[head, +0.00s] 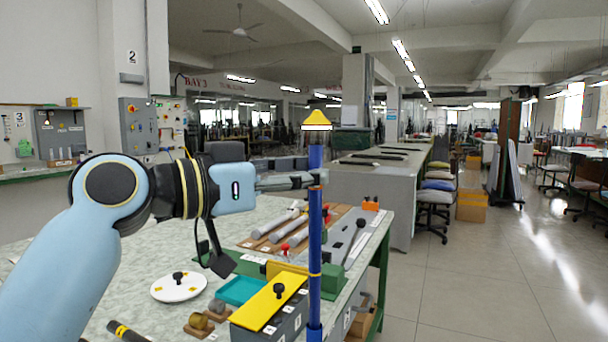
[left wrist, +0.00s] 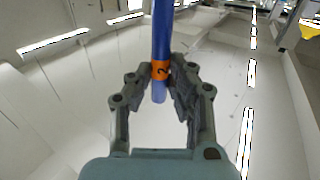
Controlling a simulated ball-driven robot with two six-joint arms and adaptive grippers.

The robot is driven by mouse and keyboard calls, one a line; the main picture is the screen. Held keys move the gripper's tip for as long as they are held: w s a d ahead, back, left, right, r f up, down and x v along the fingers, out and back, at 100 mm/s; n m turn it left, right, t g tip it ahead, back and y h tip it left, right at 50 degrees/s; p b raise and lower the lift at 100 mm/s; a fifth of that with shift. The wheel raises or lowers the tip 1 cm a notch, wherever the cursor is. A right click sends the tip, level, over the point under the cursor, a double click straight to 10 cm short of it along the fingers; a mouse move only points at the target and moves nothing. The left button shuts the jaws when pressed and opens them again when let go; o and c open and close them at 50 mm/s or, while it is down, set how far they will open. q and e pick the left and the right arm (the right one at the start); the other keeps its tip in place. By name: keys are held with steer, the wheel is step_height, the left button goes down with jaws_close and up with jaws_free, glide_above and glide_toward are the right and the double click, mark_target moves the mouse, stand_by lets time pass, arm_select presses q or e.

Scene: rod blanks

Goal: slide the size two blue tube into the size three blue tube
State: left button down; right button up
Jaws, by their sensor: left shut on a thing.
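A blue tube stands upright in the head view (head: 315,230). My left gripper (head: 315,180) is shut on this tube near its upper part. An orange band marked 2 circles the tube between the fingers in the left wrist view (left wrist: 160,70), so this is the size two blue tube (left wrist: 161,35). A short end of it shows past the band. Lower in the head view, a blue length (head: 314,300) continues below a thin yellow ring. I cannot tell whether that is the size three blue tube or how the two meet. My right gripper is not in view.
The workbench (head: 130,300) holds a white disc (head: 190,291), a teal tray (head: 240,290), a box with a yellow lid (head: 265,308) and several grey rods on a wooden board. Open floor lies to the right.

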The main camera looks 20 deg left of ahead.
arm_select(q)
steer(key=shift+f+b, duration=3.75)
steer(key=shift+f, duration=0.7)
steer(key=c, duration=1.2)
jaws_free()
steer(key=shift+o, duration=0.2)
glide_toward(310, 239)
steer(key=shift+v, duration=1.5)
